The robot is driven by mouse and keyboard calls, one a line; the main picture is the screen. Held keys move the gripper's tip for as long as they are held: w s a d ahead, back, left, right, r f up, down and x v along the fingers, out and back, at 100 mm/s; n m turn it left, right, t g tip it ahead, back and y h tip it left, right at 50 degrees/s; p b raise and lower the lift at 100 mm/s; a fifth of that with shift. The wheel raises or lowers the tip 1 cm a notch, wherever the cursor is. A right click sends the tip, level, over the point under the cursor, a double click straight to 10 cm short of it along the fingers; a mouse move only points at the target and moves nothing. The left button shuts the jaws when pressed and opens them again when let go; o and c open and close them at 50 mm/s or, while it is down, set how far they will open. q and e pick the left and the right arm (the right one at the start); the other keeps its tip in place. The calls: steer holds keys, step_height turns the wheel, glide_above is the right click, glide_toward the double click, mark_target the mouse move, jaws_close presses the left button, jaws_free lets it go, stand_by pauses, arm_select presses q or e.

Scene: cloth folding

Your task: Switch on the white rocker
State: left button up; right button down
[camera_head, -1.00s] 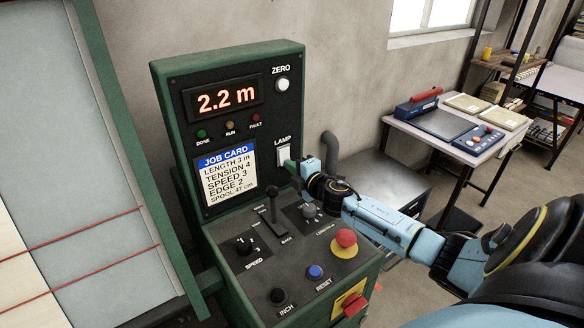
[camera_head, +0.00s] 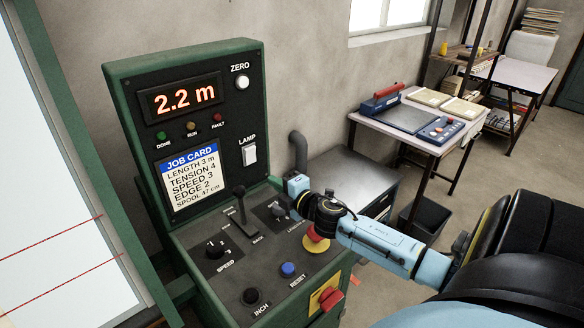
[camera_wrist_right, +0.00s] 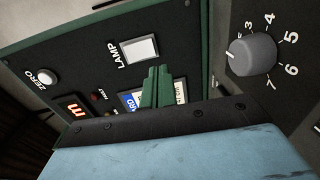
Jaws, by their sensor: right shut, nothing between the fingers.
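The white rocker (camera_head: 249,155) sits under the LAMP label on the dark upright panel of the green console. It also shows in the wrist view (camera_wrist_right: 140,49), and which way it is tipped is hard to tell. My right gripper (camera_head: 274,181) is at the panel's right edge, below and to the right of the rocker and apart from it. In the wrist view its green fingers (camera_wrist_right: 158,86) are together, with nothing between them. My left gripper is in neither view.
The panel also bears a white ZERO button (camera_head: 243,82), a red 2.2 m display (camera_head: 181,99) and a job card (camera_head: 190,180). Below are a black lever (camera_head: 240,207), a numbered knob (camera_wrist_right: 253,54), a blue RESET button (camera_head: 288,269) and a red mushroom button (camera_head: 315,236) close under my right arm.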

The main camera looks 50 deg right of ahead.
steer(key=shift+s+a+f+b, duration=0.1)
steer(key=shift+s+f+b, duration=0.05)
steer(key=shift+s, duration=1.15)
steer(key=shift+s+a+f+b, duration=0.1)
steer(key=shift+s+f+b, duration=0.05)
steer(key=shift+s, duration=1.15)
